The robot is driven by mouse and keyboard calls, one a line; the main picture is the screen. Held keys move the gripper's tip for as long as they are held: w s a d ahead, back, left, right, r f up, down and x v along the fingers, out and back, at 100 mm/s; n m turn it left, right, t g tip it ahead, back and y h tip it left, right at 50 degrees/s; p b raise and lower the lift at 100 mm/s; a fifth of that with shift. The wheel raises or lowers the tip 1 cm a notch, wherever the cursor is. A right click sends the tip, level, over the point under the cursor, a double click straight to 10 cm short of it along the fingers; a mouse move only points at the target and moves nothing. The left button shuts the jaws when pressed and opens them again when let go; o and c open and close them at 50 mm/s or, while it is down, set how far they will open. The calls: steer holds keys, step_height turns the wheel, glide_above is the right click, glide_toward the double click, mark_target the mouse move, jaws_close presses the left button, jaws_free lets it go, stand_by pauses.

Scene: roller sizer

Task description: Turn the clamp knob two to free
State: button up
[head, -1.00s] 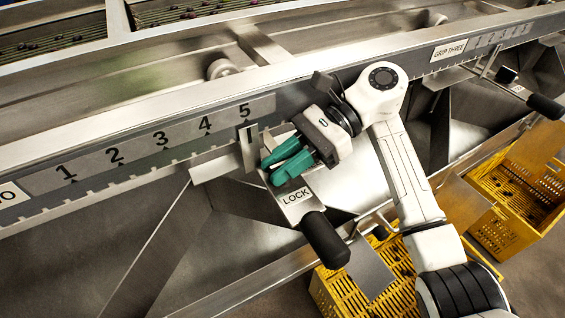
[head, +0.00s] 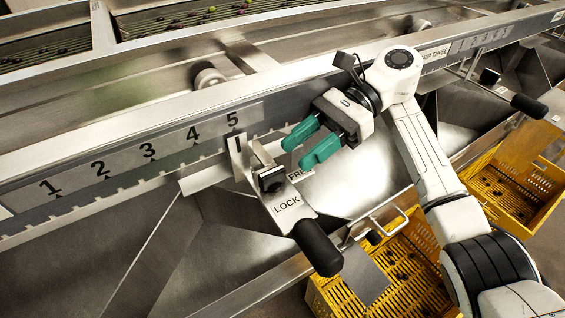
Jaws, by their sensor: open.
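A small black clamp knob (head: 271,179) sits on a steel clamp plate below the 5 on the scale. A LOCK label (head: 287,203) is below it and a partly hidden FREE label (head: 299,174) is to its right. I cannot tell clearly which label the knob points to. No number two shows on this clamp. My gripper (head: 298,151), with two teal fingers, is open and empty. It is up and to the right of the knob, apart from it.
A black-ended handle (head: 318,247) sticks out below the LOCK label. The long steel rail with its numbered scale (head: 150,150) runs behind. Yellow crates (head: 415,265) stand below.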

steer(key=shift+v, duration=1.95)
steer(key=shift+f, duration=0.1)
